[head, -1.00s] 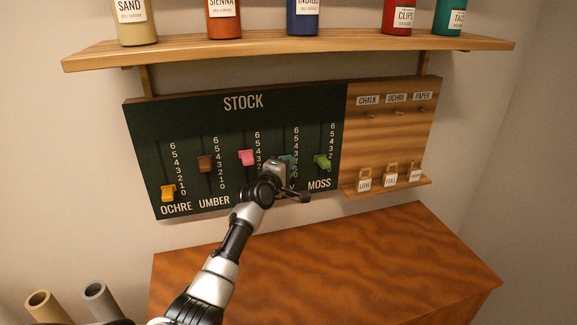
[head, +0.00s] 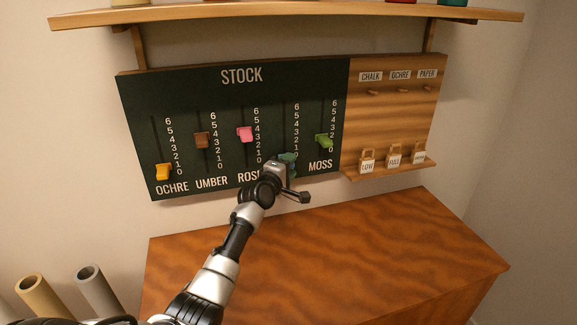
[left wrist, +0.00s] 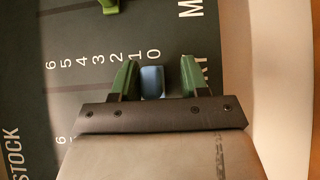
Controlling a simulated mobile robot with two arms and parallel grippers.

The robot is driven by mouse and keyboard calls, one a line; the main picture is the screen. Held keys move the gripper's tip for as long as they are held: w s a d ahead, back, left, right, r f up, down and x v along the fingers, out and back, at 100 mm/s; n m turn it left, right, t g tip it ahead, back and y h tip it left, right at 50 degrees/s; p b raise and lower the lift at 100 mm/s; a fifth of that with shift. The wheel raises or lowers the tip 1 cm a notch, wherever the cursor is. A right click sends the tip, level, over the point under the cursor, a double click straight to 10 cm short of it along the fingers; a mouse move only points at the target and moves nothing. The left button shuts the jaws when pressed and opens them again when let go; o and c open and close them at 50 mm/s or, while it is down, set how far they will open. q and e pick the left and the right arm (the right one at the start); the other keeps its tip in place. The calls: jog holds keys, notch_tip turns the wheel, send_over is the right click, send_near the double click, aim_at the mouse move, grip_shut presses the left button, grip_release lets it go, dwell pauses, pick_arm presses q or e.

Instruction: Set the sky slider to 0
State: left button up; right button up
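The sky slider's blue knob (left wrist: 152,83) shows in the left wrist view, level with the 0 of its scale. My left gripper (left wrist: 158,80) has its green fingers on either side of the knob, along the scale. The finger on the higher-number side is close against the knob or touching it; a gap shows before the other finger. In the head view my left gripper (head: 288,160) is at the low end of the sky scale and hides the knob and the SKY label. My right gripper is not in view.
The dark STOCK board (head: 240,95) also carries an ochre knob (head: 163,172), a brown umber knob (head: 202,139), a pink rose knob (head: 245,134) and a green moss knob (head: 324,140). A wooden cabinet (head: 330,250) stands below, a shelf (head: 290,15) above. Tagged pieces (head: 393,158) sit at right.

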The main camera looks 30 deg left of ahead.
pick_arm(q)
jog(key=shift+r, duration=0.1)
jog(key=s, duration=1)
jog(key=shift+s+d+b, duration=0.35)
jog(key=shift+s+d, duration=0.05)
